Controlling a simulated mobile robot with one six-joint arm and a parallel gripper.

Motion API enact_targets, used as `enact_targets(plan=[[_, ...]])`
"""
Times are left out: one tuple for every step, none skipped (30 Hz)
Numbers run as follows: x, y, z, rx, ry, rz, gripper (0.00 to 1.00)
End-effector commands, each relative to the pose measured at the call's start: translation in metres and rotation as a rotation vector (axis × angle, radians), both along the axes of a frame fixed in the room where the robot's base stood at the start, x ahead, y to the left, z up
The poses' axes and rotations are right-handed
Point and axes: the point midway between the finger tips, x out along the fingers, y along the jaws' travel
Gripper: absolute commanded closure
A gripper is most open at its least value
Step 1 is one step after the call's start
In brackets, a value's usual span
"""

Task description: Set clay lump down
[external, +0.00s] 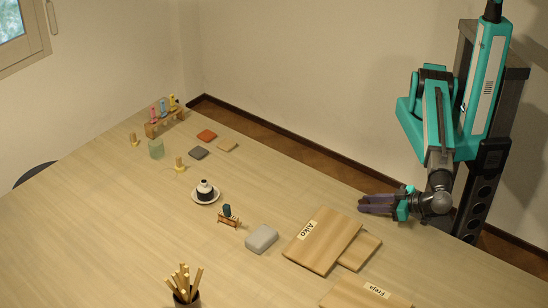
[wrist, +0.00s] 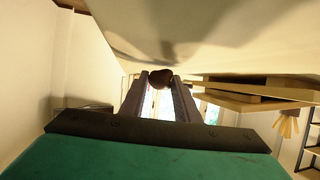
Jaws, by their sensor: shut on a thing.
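A dark brown clay lump (wrist: 160,78) sits between the fingertips of my gripper in the wrist view. My gripper (wrist: 160,85) is shut on it. In the external view my gripper (external: 366,204) is at the right, by the table's far edge and behind the wooden boards, pointing left. The lump cannot be made out in that view. A board labelled Aiko (external: 322,245) lies on the table with a plain-looking board (external: 362,250) next to it. A board labelled Freja (external: 350,294) lies nearer the front, partly cut off.
A grey block (external: 261,238) lies left of the Aiko board. A small rack (external: 228,220), a saucer (external: 195,199) with a small bottle, and a cup of sticks (external: 187,299) stand further left. The left front of the table (external: 90,240) is clear.

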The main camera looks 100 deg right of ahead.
Motion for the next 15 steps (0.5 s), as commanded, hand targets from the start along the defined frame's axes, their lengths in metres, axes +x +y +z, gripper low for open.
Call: enact_targets(plan=[[0.0000, 0.0001, -0.0019, 0.000, 0.000, 0.000, 0.94], [0.0001, 0.0001, -0.0021, 0.000, 0.000, 0.000, 0.94], [0.0000, 0.0000, -0.0018, 0.000, 0.000, 0.000, 0.94], [0.0000, 0.0000, -0.0017, 0.001, -0.001, 0.000, 0.94], [0.0000, 0.0000, -0.0016, 0.000, 0.000, 0.000, 0.94], [0.0000, 0.0000, -0.0016, 0.000, 0.000, 0.000, 0.94], [0.0000, 0.0000, -0.0016, 0.000, 0.000, 0.000, 0.94], [0.0000, 0.0000, -0.0016, 0.000, 0.000, 0.000, 0.94], [0.0000, 0.0000, -0.0019, 0.000, 0.000, 0.000, 0.94], [0.0000, 0.0000, -0.0025, 0.000, 0.000, 0.000, 0.94], [0.0000, 0.0000, -0.0032, 0.000, 0.000, 0.000, 0.94], [0.0000, 0.0000, -0.0039, 0.000, 0.000, 0.000, 0.94], [0.0000, 0.0000, -0.0043, 0.000, 0.000, 0.000, 0.94], [0.0000, 0.0000, -0.0048, 0.000, 0.000, 0.000, 0.94], [0.0000, 0.0000, -0.0047, 0.000, 0.000, 0.000, 0.70]])
